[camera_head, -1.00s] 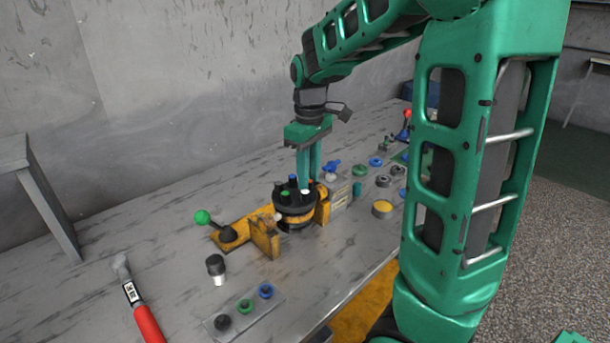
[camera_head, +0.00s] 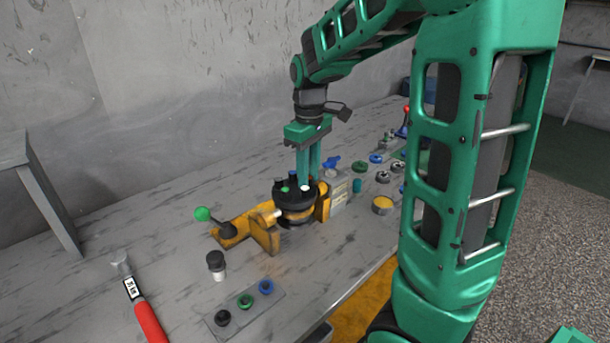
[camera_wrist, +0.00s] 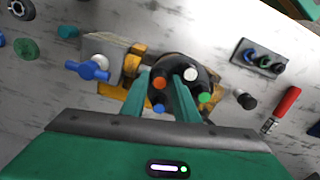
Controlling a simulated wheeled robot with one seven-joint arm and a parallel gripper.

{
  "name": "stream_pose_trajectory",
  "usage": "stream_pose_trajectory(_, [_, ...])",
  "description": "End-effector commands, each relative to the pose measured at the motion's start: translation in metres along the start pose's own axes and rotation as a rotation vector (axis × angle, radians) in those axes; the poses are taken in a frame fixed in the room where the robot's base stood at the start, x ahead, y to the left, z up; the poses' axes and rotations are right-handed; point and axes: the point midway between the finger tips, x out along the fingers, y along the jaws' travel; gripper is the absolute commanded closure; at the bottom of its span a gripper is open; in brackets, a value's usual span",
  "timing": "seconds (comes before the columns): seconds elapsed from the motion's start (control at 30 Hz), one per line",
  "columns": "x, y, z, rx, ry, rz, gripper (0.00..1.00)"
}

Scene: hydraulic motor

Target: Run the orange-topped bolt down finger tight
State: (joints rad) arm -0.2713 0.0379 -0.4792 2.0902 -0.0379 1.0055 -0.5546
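In the wrist view the orange-topped bolt (camera_wrist: 158,82) stands on the black round motor top (camera_wrist: 181,62), between the two finger ends of my gripper (camera_wrist: 162,77). The fingers straddle the orange cap closely; I cannot tell whether they touch it. In the head view my gripper (camera_head: 309,181) points straight down at the motor (camera_head: 296,213), and the orange cap is hidden there. Around it stand a white-topped bolt (camera_wrist: 190,74), a green-topped bolt (camera_wrist: 204,98) and a blue-topped bolt (camera_wrist: 158,108).
The motor sits in a yellow fixture (camera_head: 264,236) with a green-knobbed lever (camera_head: 202,214). A black-capped part (camera_head: 216,262), a plate with three coloured pieces (camera_head: 246,301) and a red-handled tool (camera_head: 150,322) lie nearer. Several small parts lie right of the motor.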

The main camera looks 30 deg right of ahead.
Motion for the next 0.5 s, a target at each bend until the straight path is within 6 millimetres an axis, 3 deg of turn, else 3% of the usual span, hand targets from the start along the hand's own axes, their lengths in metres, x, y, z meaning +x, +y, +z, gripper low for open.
stream_pose_trajectory(0.27, [-0.0014, 0.0001, 0.0000, 0.000, 0.000, 0.000, 0.73])
stream_pose_trajectory(0.3, [-0.0014, 0.0001, 0.0000, 0.000, 0.000, 0.000, 0.75])
stream_pose_trajectory(0.4, [-0.0014, 0.0001, 0.0000, 0.000, 0.000, 0.000, 0.97])
stream_pose_trajectory(0.5, [-0.0014, 0.0002, 0.0001, 0.001, 0.000, 0.000, 0.97])
